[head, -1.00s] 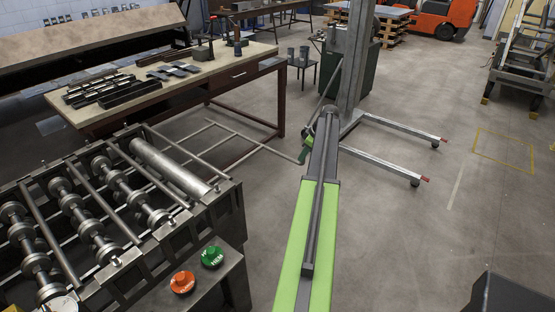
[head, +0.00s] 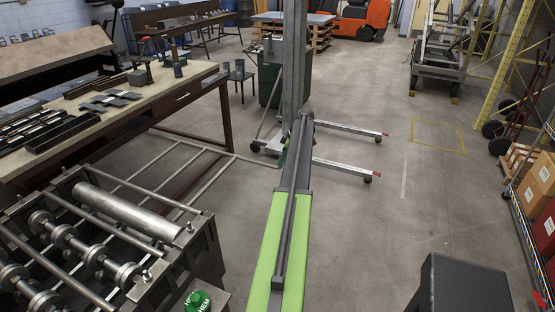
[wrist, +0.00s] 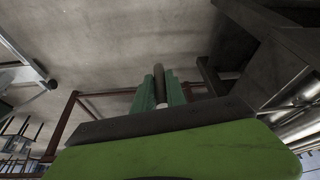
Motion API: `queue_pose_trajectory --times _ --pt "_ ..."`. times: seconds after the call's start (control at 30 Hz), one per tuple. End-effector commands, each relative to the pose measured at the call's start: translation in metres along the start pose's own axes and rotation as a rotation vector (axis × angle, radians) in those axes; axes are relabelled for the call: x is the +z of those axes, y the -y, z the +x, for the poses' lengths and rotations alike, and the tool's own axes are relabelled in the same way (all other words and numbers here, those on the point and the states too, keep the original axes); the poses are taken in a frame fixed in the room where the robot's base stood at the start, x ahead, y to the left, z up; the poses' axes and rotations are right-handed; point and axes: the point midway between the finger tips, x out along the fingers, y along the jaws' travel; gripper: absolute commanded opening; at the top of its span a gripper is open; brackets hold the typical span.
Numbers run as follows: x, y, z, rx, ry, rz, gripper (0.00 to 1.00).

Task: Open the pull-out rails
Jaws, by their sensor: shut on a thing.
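The pull-out rails (head: 200,142) are a thin light metal frame with crossbars, low above the floor. They reach from the roller machine (head: 120,222) toward the mobile lift. My gripper (head: 284,157) is at their far end, mostly hidden behind my own arm in the head view. In the wrist view my green gripper fingers (wrist: 160,90) are shut around a brownish round bar (wrist: 159,76), which appears to be part of the rails. The exact contact is hard to see.
A workbench (head: 150,108) with metal parts stands beyond the rails on the left. The lift's legs (head: 345,132) lie on the floor just beyond my gripper. A rack with boxes (head: 538,190) stands at right. The floor at centre right is clear.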

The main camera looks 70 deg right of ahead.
Motion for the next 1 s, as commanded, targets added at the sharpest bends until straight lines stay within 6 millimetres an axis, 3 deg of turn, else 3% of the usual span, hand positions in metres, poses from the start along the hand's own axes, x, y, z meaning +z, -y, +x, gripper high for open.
queue_pose_trajectory --times 0.03,0.17,0.57,0.77,1.0 --pt "0.000 0.002 0.001 -0.003 0.007 -0.002 0.20" --pt "-0.008 0.004 0.004 -0.006 0.005 -0.010 0.37" --pt "-0.017 0.006 0.002 -0.009 0.002 -0.018 0.38" --pt "-0.020 0.006 -0.028 -0.009 0.002 -0.017 0.38" --pt "-0.021 0.005 -0.087 -0.008 0.002 -0.017 0.38"
